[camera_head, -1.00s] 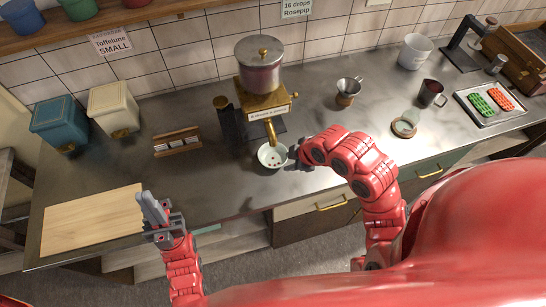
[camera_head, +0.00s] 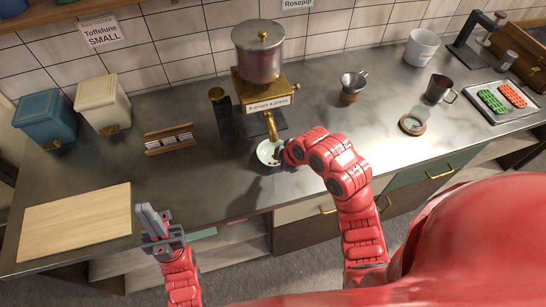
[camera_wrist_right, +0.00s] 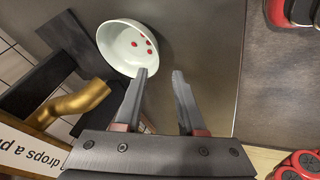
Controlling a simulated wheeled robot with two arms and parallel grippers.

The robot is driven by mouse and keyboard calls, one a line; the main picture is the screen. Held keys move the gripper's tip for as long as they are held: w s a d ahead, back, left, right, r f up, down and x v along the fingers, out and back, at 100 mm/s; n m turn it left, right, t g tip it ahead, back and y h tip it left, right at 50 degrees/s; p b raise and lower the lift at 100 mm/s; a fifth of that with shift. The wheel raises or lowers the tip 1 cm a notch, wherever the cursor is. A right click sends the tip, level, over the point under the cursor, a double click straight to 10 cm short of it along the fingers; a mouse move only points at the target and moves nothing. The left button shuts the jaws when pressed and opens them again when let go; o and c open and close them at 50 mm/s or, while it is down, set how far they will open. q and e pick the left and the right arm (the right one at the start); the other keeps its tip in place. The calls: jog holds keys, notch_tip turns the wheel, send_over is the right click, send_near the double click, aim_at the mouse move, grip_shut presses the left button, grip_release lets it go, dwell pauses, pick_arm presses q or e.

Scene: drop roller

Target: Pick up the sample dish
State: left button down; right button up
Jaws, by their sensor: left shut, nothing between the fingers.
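The sample dish (camera_head: 266,154) is a small white bowl with several red drops inside. It stands on the counter under the brass spout of the dispenser. It also shows in the right wrist view (camera_wrist_right: 118,42), beyond my fingertips. My right gripper (camera_wrist_right: 159,72) is open, with nothing between its fingers. One finger overlaps the dish's rim in that view; I cannot tell whether it touches. In the head view my right gripper (camera_head: 280,151) is at the dish's right edge, partly hidden by my wrist. My left gripper (camera_head: 152,222) is shut and empty by the wooden board, away from the dish.
The brass dispenser (camera_head: 262,85) stands right behind the dish, its spout (camera_wrist_right: 75,103) close to my right gripper. A wooden board (camera_head: 75,222) lies at left. A small pot (camera_head: 352,87), glass on a coaster (camera_head: 413,123) and dark mug (camera_head: 438,88) stand at right.

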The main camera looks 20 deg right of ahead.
aim_at(273, 164)
jog(key=shift+w+a+f+p, duration=0.1)
jog(key=shift+w+f+p, duration=0.1)
jog(key=shift+f+p, duration=0.1)
jog(key=p+x, duration=0.2)
jog(key=x, duration=0.1)
jog(key=shift+w+f+p, duration=0.25)
jog(key=shift+f+p, duration=0.05)
jog(key=shift+f, duration=0.05)
jog(key=shift+w+f, duration=0.2)
jog(key=shift+f, duration=0.3)
jog(key=shift+c, duration=0.3)
grip_shut()
dwell(0.3)
